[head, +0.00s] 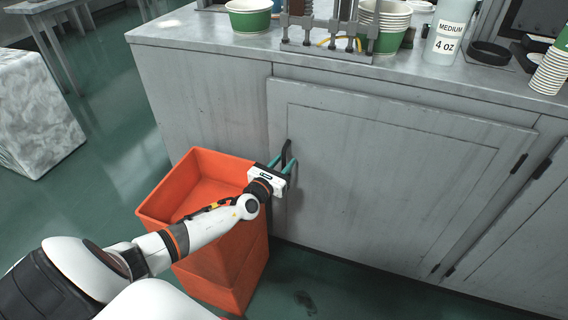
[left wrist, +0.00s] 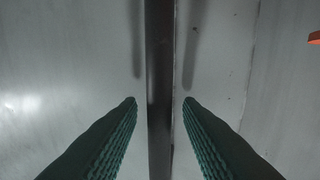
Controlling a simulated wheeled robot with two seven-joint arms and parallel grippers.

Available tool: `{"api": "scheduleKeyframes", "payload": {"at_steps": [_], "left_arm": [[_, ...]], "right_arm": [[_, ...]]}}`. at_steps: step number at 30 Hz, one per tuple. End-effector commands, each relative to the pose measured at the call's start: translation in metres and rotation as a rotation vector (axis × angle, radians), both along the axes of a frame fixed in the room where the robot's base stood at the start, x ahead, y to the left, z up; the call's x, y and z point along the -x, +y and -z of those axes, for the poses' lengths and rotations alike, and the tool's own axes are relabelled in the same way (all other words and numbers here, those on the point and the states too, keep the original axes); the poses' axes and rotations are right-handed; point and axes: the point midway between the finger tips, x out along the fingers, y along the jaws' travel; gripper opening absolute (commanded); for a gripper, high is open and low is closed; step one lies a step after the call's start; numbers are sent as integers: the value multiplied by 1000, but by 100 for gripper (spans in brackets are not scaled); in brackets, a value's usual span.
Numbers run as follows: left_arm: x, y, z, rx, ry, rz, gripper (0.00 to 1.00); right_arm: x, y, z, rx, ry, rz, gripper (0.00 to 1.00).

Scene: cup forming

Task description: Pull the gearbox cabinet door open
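The gearbox cabinet door (head: 385,185) is a grey panel, and it looks closed in the cabinet front. Its dark vertical handle (head: 287,150) is near the door's left edge. My left gripper (head: 285,165) is at the handle, with its green fingers pointing at the door. In the left wrist view the handle (left wrist: 160,80) runs as a dark bar between the two ribbed fingers (left wrist: 160,102). A gap shows on each side of the bar, so the fingers are open around it and not pressing on it. My right gripper is not in view.
An orange bin (head: 218,262) stands on the floor directly below my left arm, close to the cabinet. The counter (head: 235,50) above holds green and white cups (head: 250,17), a grey fixture (head: 328,45) and a labelled bottle (head: 448,38). Hinges (head: 518,163) show at the door's right.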

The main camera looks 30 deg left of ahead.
Motion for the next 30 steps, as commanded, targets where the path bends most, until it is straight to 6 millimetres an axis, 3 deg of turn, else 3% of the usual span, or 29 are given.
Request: {"api": "scheduleKeyframes", "payload": {"at_steps": [10, 16, 28, 30], "left_arm": [[-4, 0, 0, 1, 1, 1, 32], [-4, 0, 0, 1, 0, 0, 0], [-2, -4, 0, 4, 1, -6, 0], [-1, -8, -1, 5, 1, -12, 0]], "right_arm": [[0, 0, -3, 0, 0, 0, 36], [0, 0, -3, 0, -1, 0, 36], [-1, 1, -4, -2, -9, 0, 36], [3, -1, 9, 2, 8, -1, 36]]}}
